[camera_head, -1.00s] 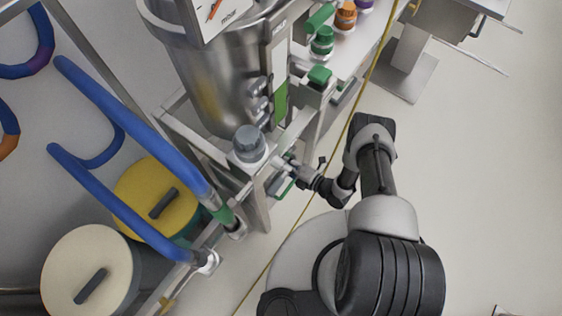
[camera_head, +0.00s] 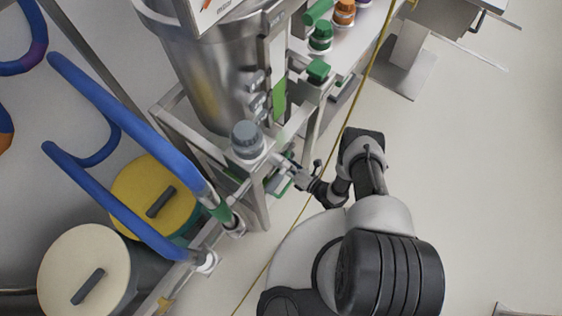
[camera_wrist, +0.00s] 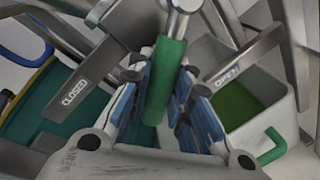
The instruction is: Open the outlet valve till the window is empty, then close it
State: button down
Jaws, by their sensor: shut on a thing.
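The outlet valve has a green lever handle (camera_wrist: 163,88), standing nearly upright in the wrist view. My gripper (camera_wrist: 165,100) has its blue-padded fingers on both sides of the handle and is shut on it. The handle lies between a CLOSED plate (camera_wrist: 75,92) at left and an OPEN plate (camera_wrist: 228,73) at right. In the head view my gripper (camera_head: 287,167) is below the steel tank (camera_head: 215,85), and the handle is hard to make out. The tank's window (camera_head: 279,97) shows green in its lower part.
A pale container (camera_wrist: 283,118) with green contents stands at right in the wrist view. Blue hoses (camera_head: 125,120), a yellow-lidded drum (camera_head: 135,190) and a cream-lidded drum (camera_head: 65,260) are at left. A steel frame (camera_head: 255,205) stands close to my gripper.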

jog(key=shift+w+d+f+n+b, duration=0.3)
jog(key=shift+f+n+b, duration=0.2)
jog(key=shift+n, duration=0.2)
jog(key=c, duration=1.4)
grip_release()
jog(key=shift+c, duration=0.2)
jog(key=v, duration=1.2)
jog(key=shift+a+f, duration=0.1)
jog(key=shift+f, duration=0.05)
jog(key=shift+c, duration=0.5)
